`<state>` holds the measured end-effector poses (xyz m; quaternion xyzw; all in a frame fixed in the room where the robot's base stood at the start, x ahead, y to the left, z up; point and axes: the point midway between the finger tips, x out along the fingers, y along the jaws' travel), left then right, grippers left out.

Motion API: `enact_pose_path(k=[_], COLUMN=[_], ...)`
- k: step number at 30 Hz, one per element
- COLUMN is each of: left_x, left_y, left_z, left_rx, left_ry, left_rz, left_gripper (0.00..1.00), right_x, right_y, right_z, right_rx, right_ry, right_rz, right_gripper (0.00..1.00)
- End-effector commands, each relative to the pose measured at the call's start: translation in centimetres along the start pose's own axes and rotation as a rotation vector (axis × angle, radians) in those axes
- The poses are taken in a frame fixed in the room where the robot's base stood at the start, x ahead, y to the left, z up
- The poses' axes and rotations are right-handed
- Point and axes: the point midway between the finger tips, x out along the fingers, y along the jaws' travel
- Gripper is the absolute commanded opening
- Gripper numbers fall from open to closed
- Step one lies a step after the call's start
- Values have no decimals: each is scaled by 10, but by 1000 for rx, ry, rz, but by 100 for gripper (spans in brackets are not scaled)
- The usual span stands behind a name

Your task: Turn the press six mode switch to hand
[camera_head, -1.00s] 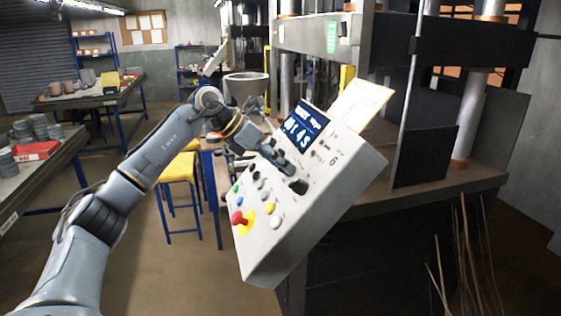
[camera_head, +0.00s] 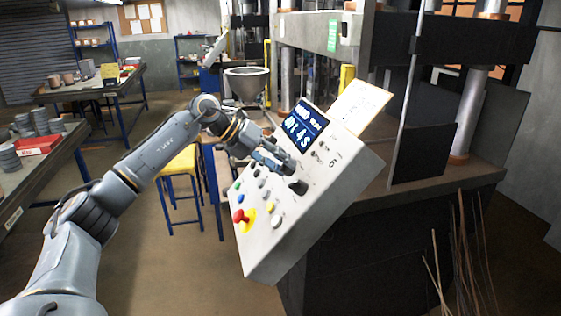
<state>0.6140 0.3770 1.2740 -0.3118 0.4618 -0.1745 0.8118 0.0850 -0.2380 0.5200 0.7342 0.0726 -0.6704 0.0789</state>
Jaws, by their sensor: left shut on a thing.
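The press control panel (camera_head: 318,205) is a tilted light grey box with a blue lit screen (camera_head: 304,127). A black knob (camera_head: 298,188) sticks out from its face below the screen; its label is too small to read. My left gripper (camera_head: 289,175) reaches in from the left, its fingers shut on the black knob and hiding part of it. Which position the knob points to cannot be told. My right gripper is not in view.
A red mushroom button on yellow (camera_head: 241,216) and several coloured buttons sit below the gripper. A paper sheet (camera_head: 360,107) stands behind the panel. The press frame (camera_head: 320,50) rises behind, and a yellow stool (camera_head: 180,165) stands left.

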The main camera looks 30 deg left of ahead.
Motion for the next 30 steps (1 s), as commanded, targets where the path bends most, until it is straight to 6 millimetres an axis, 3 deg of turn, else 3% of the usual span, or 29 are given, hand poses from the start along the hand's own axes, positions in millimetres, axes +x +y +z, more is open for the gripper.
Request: enact_pose_path(k=[16, 17, 19, 30], left_x=[0, 0, 0, -3], left_y=[0, 0, 0, 0], left_z=[0, 0, 0, 0], left_rx=[-27, -27, -26, -25], left_ry=[-2, -2, -2, -3], left_rz=[-2, -2, -2, -2], left_gripper=[0, 36, 51, 53], right_x=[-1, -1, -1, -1], right_y=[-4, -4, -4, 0], right_z=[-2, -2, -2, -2], right_rx=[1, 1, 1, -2], right_ry=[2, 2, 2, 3], right_rz=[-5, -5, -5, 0], right_gripper=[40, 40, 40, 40])
